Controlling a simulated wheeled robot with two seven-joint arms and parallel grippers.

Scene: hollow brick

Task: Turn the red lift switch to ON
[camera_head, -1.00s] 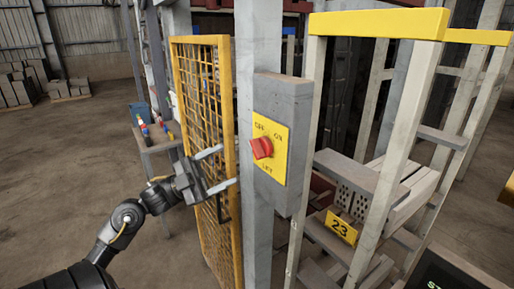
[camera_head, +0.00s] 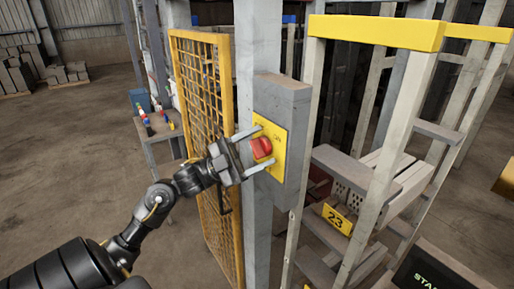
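The red lift switch (camera_head: 261,148) is a knob on a yellow plate (camera_head: 274,160). The plate is fixed to a grey box (camera_head: 297,108) on a grey post. Part of the lettering is hidden by my gripper; "ON" shows at the plate's upper right. My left gripper (camera_head: 256,150) is open, with one finger above the knob and the other below it. The knob sits between the fingers, and I cannot tell whether either finger touches it. My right gripper is not in view.
A yellow mesh gate (camera_head: 207,110) stands left of the post. A white rack with a yellow top bar (camera_head: 378,30) stands to the right, with a "23" sign (camera_head: 337,219) low on it. A small table (camera_head: 160,135) with items is behind the gate.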

